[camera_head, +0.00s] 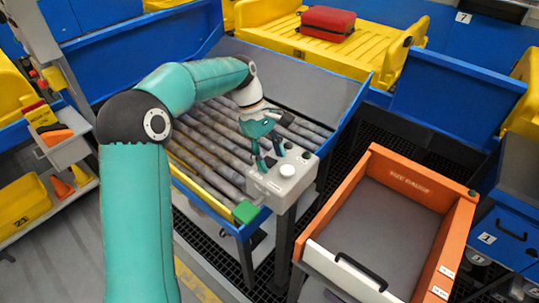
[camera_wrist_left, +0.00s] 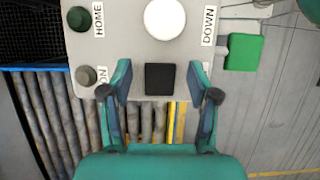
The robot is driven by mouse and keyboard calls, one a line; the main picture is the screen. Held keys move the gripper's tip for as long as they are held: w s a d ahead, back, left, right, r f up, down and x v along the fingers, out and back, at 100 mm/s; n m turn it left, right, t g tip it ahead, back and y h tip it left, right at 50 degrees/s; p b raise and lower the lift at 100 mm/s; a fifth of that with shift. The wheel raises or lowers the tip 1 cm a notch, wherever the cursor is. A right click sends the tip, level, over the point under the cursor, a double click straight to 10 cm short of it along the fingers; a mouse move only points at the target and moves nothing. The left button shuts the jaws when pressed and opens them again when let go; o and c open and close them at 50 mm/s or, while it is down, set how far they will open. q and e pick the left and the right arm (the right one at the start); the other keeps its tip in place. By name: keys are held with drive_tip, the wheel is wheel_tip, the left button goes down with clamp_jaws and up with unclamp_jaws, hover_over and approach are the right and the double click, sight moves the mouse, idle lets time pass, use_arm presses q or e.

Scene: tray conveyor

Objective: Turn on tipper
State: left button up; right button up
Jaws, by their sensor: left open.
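A light grey control box (camera_head: 266,187) stands at the front right corner of the roller conveyor (camera_head: 215,150). In the left wrist view its panel (camera_wrist_left: 120,50) carries a large white round knob (camera_wrist_left: 165,18), a dark green button (camera_wrist_left: 78,18) beside the label HOME, a grey-green button (camera_wrist_left: 86,75) beside a partly hidden label ending in "ON", and a black square part (camera_wrist_left: 159,79). The label DOWN is right of the knob. My left gripper (camera_head: 268,163) is open over the panel. In the wrist view its fingers (camera_wrist_left: 160,95) stand either side of the black square, apparently empty. Contact cannot be told.
A green block (camera_head: 245,211) sits at the box's lower left. An orange-walled tray marked SIZE GAUGE (camera_head: 455,225) stands to the right. A red case (camera_head: 327,22) lies on a yellow slatted tray (camera_head: 290,38) behind. Blue walls flank the rollers.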

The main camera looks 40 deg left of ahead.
sight(270, 162)
use_arm(q)
clamp_jaws()
drive_tip(key=shift+d+y, duration=0.3)
drive_tip(key=shift+y, duration=0.3)
drive_tip(key=shift+d+f+y+b, duration=0.1)
drive_tip(key=shift+d+y+b, duration=0.15)
drive_tip(key=shift+y, duration=0.95)
drive_tip(key=c, duration=1.1)
unclamp_jaws()
drive_tip(key=shift+a, duration=0.1)
drive_tip(key=shift+c, duration=0.2)
clamp_jaws()
drive_tip(key=o, duration=1.1)
unclamp_jaws()
drive_tip(key=shift+o, duration=0.2)
wheel_tip(270, 162, up, 12)
drive_tip(key=shift+a, duration=0.4)
